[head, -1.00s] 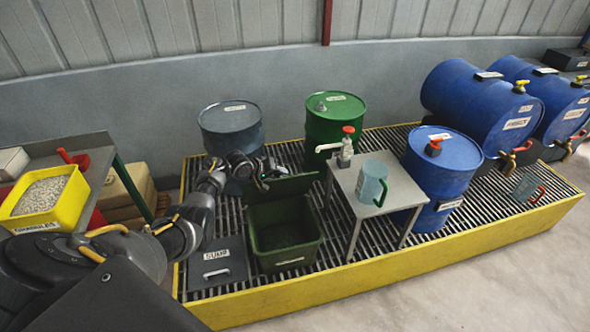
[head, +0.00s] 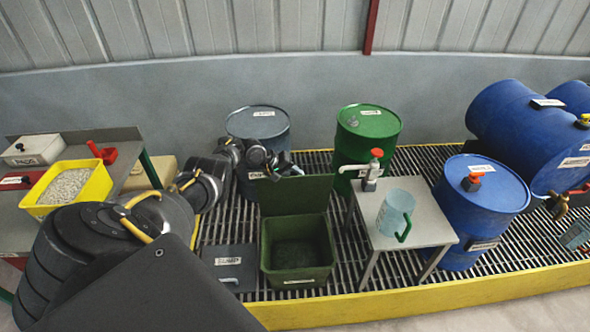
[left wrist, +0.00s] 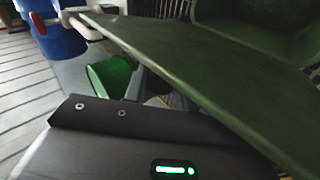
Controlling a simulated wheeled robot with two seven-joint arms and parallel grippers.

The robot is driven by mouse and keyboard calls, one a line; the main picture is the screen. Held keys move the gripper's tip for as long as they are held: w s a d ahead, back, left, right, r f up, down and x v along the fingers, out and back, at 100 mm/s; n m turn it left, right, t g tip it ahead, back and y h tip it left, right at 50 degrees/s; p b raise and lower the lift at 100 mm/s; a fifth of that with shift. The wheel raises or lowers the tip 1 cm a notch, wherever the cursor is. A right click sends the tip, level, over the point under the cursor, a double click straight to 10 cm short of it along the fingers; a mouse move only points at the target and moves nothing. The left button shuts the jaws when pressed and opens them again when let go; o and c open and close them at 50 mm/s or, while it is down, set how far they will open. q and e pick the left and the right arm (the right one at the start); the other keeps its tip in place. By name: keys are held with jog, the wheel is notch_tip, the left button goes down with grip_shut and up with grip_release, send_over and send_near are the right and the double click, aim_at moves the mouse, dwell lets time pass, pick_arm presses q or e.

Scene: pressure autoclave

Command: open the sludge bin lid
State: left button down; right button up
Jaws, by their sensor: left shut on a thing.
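The dark green sludge bin (head: 298,276) stands on the grating in the head view, its inside showing. Its green lid (head: 297,196) stands raised, roughly upright, along the bin's back edge. My left gripper (head: 284,165) is at the lid's upper left edge and is shut on the lid; the fingertips are partly hidden. In the left wrist view the lid (left wrist: 205,75) runs as a broad slanting panel above the dark gripper body, and the fingertips are not clearly visible. My right gripper is not in view.
A grey drum (head: 258,124) stands close behind my left gripper. A green drum (head: 367,140) and a small metal table (head: 425,227) with a jug (head: 396,212) are right of the bin. A flat grey cover (head: 228,262) lies left of the bin.

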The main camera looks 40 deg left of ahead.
pick_arm(q)
jog(key=c, duration=1.2)
grip_release()
jog(key=shift+d+f, duration=0.1)
jog(key=shift+d, duration=0.05)
jog(key=shift+s, duration=0.1)
jog(key=p+v, duration=0.3)
jog(key=v, duration=0.7)
jog(key=shift+a+r+p, duration=0.2)
jog(key=shift+r+p, duration=0.15)
jog(key=shift+p, duration=0.05)
jog(key=shift+s, duration=0.15)
